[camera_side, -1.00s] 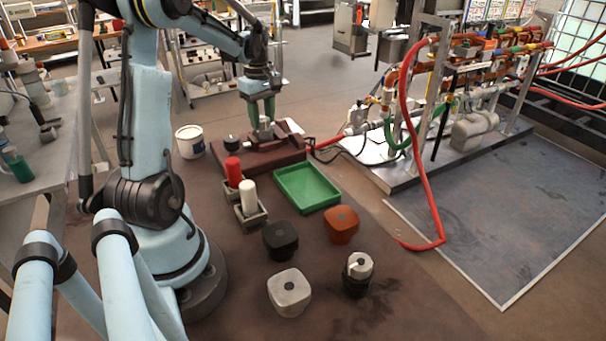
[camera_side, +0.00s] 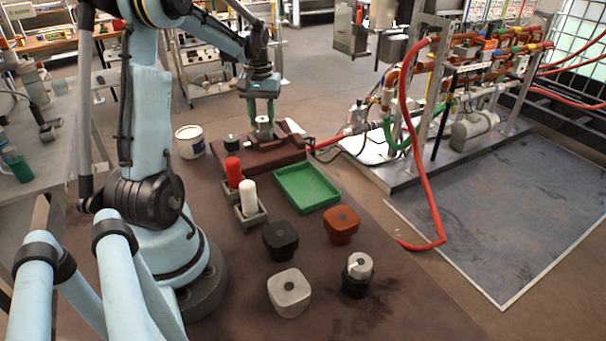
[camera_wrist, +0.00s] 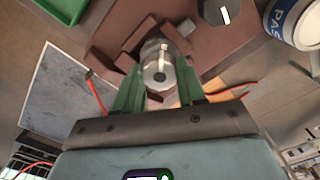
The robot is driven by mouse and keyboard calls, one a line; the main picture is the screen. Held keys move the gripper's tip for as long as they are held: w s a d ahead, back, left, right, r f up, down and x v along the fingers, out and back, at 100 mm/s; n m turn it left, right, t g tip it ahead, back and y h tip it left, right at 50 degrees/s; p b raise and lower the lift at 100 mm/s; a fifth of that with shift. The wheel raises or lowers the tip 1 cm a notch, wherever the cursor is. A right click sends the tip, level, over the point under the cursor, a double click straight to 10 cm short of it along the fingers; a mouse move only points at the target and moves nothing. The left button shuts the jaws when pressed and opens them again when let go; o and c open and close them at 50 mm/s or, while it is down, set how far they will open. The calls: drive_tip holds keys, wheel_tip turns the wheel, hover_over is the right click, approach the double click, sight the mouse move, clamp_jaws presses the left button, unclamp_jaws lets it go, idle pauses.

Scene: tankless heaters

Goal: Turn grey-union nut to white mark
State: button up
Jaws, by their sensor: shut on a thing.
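The grey union nut (camera_wrist: 158,62) stands upright in a brown fixture (camera_wrist: 110,22), and it also shows in the side view (camera_side: 263,121). The fixture sits on the bench in the side view (camera_side: 262,160). My gripper (camera_side: 263,115) points down over it. In the wrist view my gripper (camera_wrist: 160,84) has its green fingers on both sides of the nut, shut on it. The fingers hide parts of the nut's sides.
A white tub (camera_side: 190,142) stands left of the fixture. Near it are a red cylinder (camera_side: 234,172), a white cylinder (camera_side: 248,196) and a green tray (camera_side: 308,198). Black (camera_side: 280,240), orange (camera_side: 341,226) and white (camera_side: 289,293) blocks lie toward the front. A pipe rig with hoses stands right.

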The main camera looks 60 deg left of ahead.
sight(263, 119)
drive_tip(key=shift+m, duration=0.6)
drive_tip(key=o, duration=1.1)
wheel_tip(263, 119, up, 12)
drive_tip(key=shift+r, duration=0.1)
